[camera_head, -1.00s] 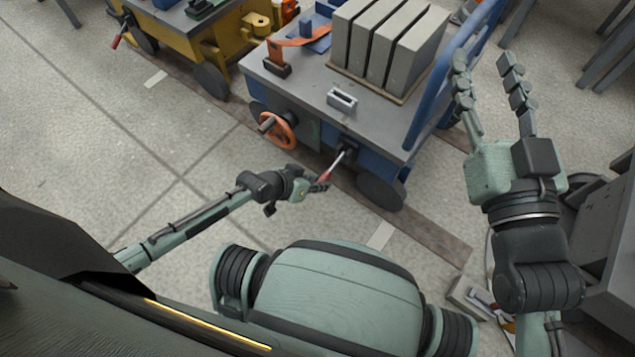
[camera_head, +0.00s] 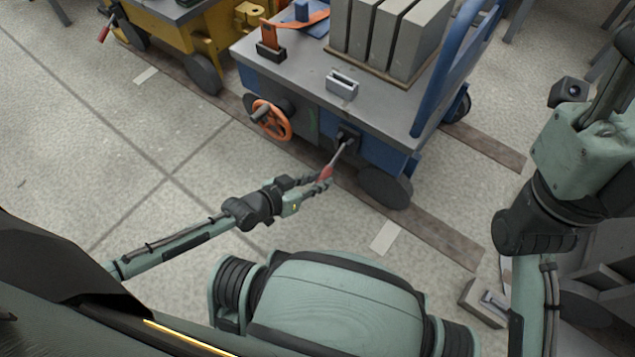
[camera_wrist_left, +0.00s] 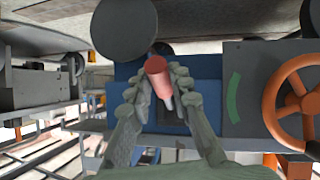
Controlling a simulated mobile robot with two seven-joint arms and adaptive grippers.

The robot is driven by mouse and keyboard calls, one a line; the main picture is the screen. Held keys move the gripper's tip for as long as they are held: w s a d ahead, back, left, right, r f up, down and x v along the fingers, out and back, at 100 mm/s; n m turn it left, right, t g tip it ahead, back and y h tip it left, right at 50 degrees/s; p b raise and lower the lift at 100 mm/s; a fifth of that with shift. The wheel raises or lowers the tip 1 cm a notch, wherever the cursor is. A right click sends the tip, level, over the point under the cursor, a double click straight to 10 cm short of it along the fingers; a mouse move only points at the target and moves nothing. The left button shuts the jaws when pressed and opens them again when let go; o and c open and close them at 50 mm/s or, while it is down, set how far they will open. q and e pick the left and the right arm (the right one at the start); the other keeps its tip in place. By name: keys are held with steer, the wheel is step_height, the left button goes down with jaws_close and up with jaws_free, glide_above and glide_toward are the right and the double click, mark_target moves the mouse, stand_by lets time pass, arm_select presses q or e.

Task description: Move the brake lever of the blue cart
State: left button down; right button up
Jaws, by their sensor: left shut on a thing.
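The blue cart (camera_head: 295,92) stands in front of me with a grey top. Its brake lever (camera_head: 341,153), a silver rod with a red grip, slants down and left from a dark bracket on the cart's side. My left gripper (camera_head: 322,182) is shut on the red grip. In the left wrist view the red grip (camera_wrist_left: 157,68) lies between the fingers of my left gripper (camera_wrist_left: 157,88), and the rod behind is mostly hidden. My right gripper (camera_head: 606,88) is at the upper right, away from the lever; its fingers are not clearly seen.
An orange handwheel (camera_head: 271,119) and a dark wheel (camera_head: 385,187) flank the lever. Grey slabs (camera_head: 385,38) stand on the cart beside its blue handle (camera_head: 447,70). A yellow cart (camera_head: 180,38) stands behind left. A grey box (camera_head: 484,300) lies at lower right. Floor at left is clear.

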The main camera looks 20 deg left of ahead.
arm_select(q)
steer(key=shift+w, duration=0.15)
stand_by(0.4)
steer(key=c, duration=1.4)
jaws_free()
steer(key=shift+f, duration=0.1)
steer(key=shift+o, duration=0.2)
step_height(320, 180, up, 10)
steer(key=shift+r, duration=0.1)
